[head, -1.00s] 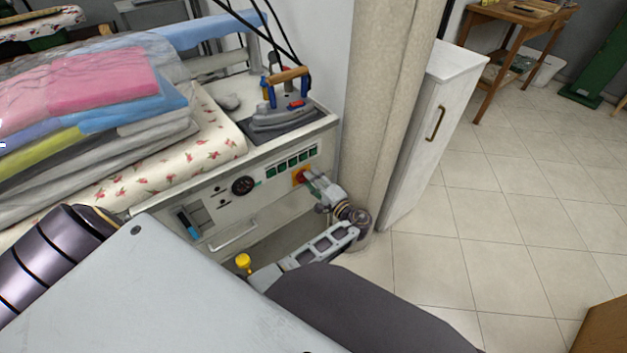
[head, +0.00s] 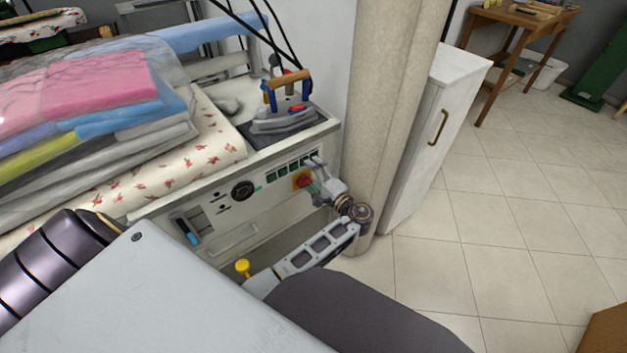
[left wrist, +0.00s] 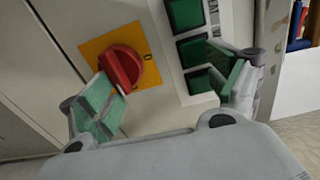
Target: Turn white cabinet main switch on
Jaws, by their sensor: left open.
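The white cabinet (head: 225,215) is the ironing unit's front, with a control panel. Its main switch is a red rotary knob (left wrist: 121,66) on a yellow-orange plate (left wrist: 152,76); a 0 mark shows right of the knob. In the head view the switch (head: 302,180) is partly covered by my gripper. My left gripper (left wrist: 168,88) is open in front of the panel. Its left green-padded finger is at the knob's lower left; I cannot tell if they touch. Its right finger is over the green buttons (left wrist: 191,52). The left gripper (head: 315,174) also shows in the head view. My right gripper is out of view.
An iron (head: 285,115) stands on top of the cabinet, beside bagged folded laundry (head: 100,90). A beige column (head: 390,100) rises close to the right of my gripper. A white cupboard (head: 430,140) stands beyond it.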

